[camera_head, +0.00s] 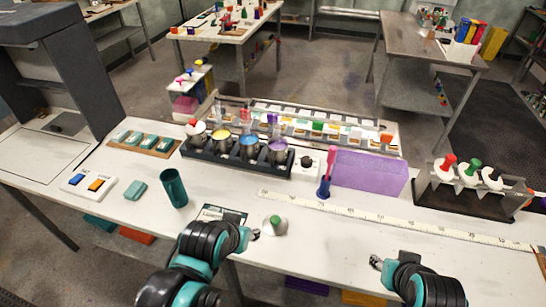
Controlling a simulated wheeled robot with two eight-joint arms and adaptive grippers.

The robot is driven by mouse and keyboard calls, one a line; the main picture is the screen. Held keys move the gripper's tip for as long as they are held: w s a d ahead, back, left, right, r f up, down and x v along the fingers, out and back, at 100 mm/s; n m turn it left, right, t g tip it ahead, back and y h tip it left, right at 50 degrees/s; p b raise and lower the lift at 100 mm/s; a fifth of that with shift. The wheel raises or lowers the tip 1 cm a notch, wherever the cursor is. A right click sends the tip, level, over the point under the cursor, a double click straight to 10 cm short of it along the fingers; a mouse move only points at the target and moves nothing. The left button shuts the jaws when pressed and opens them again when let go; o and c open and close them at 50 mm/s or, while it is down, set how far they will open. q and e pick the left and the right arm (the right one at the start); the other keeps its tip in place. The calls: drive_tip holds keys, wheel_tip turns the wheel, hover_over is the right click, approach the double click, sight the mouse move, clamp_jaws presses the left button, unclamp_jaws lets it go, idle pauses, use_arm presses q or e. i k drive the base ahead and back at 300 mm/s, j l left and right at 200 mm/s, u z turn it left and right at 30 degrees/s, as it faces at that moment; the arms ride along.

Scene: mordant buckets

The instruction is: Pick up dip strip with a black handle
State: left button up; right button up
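A dark rack (465,200) stands at the right of the white table. It holds pieces with white discs and coloured handles: a red-handled one (447,163), a green-handled one (472,168) and, rightmost, the black-handled strip (493,176). The lower parts of these pieces are hard to make out. My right gripper (376,262) is over the table's front edge, left of and nearer than the rack, apart from it.
A long ruler strip (400,222) lies between my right gripper and the rack.

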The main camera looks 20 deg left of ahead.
sight(491, 176)
drive_tip(key=z, duration=1.25)
